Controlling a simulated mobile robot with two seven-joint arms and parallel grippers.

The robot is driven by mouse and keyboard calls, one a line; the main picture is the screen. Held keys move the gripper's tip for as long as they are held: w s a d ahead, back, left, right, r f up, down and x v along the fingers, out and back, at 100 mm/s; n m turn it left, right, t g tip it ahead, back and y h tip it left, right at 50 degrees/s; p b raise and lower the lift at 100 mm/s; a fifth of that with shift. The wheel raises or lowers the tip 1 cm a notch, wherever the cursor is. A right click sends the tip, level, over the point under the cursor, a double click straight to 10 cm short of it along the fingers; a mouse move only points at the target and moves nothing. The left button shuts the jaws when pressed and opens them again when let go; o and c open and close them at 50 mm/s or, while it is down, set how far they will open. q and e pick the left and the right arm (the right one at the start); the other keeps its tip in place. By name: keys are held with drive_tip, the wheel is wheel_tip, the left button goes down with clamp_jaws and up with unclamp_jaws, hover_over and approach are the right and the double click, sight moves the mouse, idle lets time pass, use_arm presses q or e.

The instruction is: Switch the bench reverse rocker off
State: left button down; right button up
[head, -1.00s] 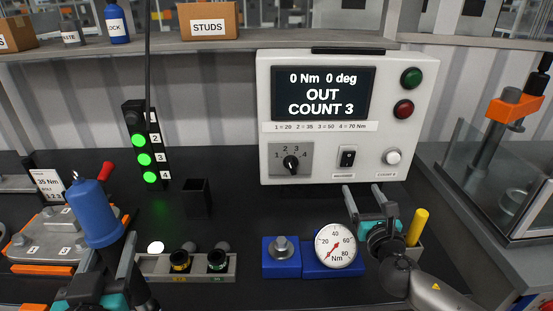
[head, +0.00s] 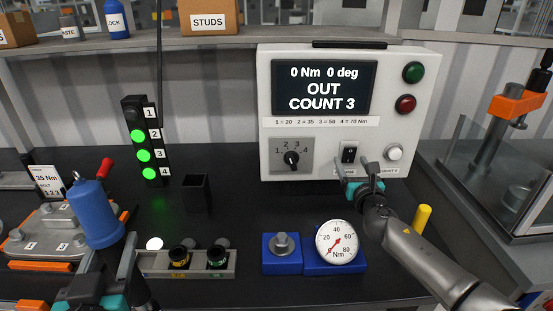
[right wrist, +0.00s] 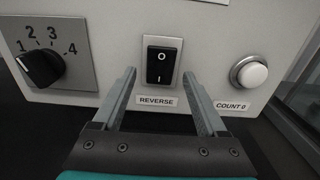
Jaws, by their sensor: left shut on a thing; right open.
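The reverse rocker (head: 349,153) is a small black switch on a light plate, low on the front of the white controller box (head: 420,135). In the right wrist view the rocker (right wrist: 161,63) shows a circle mark at its top and a line mark at its bottom, above a REVERSE label (right wrist: 157,101). My right gripper (head: 354,163) is open and empty, just below and in front of the rocker; its fingers (right wrist: 163,78) lie either side of it in the wrist view. My left gripper (head: 108,262) is shut on the blue power tool (head: 97,215).
A rotary selector (head: 291,158) sits left of the rocker, and a white count button (head: 394,152) sits right of it. A torque gauge (head: 337,242), a yellow-handled item (head: 421,218) and a socket rack (head: 230,267) stand on the bench below.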

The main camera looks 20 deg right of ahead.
drive_tip(key=shift+w, duration=0.35)
drive_tip(key=shift+c, duration=0.2)
clamp_jaws()
idle(0.4)
